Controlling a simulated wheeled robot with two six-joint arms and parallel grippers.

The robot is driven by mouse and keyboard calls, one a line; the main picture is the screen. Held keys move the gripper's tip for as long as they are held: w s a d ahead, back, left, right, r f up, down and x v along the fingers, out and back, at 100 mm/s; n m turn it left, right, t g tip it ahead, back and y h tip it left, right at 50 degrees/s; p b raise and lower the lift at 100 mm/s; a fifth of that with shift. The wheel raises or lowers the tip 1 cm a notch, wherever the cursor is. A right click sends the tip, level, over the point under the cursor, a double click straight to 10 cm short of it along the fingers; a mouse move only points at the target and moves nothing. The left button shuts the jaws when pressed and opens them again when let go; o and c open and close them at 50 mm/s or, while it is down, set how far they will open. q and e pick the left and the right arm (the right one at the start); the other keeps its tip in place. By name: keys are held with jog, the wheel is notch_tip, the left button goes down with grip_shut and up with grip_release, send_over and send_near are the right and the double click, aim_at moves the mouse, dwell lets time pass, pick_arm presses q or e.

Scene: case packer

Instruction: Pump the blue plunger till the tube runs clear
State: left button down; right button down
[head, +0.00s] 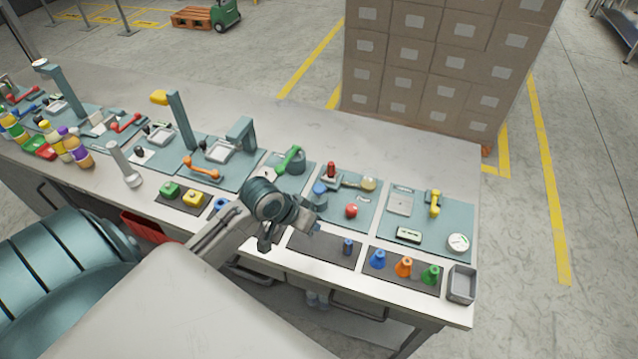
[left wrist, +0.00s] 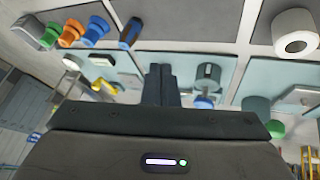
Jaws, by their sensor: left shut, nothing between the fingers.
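The blue plunger (head: 320,187) stands upright on a teal panel in the middle of the bench, just beyond my left gripper. A blue cap beside a grey cylinder also shows in the left wrist view (left wrist: 203,102), right of the fingers; I take it to be the same plunger. My left gripper (head: 314,227) is shut and empty, above the bench's front part, apart from the plunger. Its closed fingers show in the left wrist view (left wrist: 163,84). I cannot make out the tube or its contents. My right gripper is not in view.
A red ball knob (head: 351,211) sits right of the plunger, and a green-handled lever (head: 289,158) behind it to the left. A dark mat (head: 325,247) lies in front. Blue, orange (head: 403,267) and green cones and a grey tray (head: 462,285) are at the right.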

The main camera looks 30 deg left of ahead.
pick_arm(q)
jog(key=w+a+r+n+t+h, duration=0.1)
jog(key=w+a+r, duration=0.2)
jog(key=w, duration=0.3)
jog(key=w+a+r+n+h, duration=0.1)
jog(key=w+a+r, duration=0.3)
jog(key=w+r, duration=0.2)
jog(key=shift+w+a+t, duration=0.2)
jog(key=shift+w+t, duration=0.1)
jog(key=shift+t, duration=0.1)
jog(key=shift+f, duration=0.1)
jog(key=b, duration=0.7)
send_over(315, 189)
notch_tip(315, 189, down, 7)
jog(key=shift+r, duration=0.1)
jog(key=shift+f+b, duration=0.4)
jog(key=shift+f, duration=0.45)
jog(key=shift+f, duration=0.2)
jog(key=shift+f, duration=0.2)
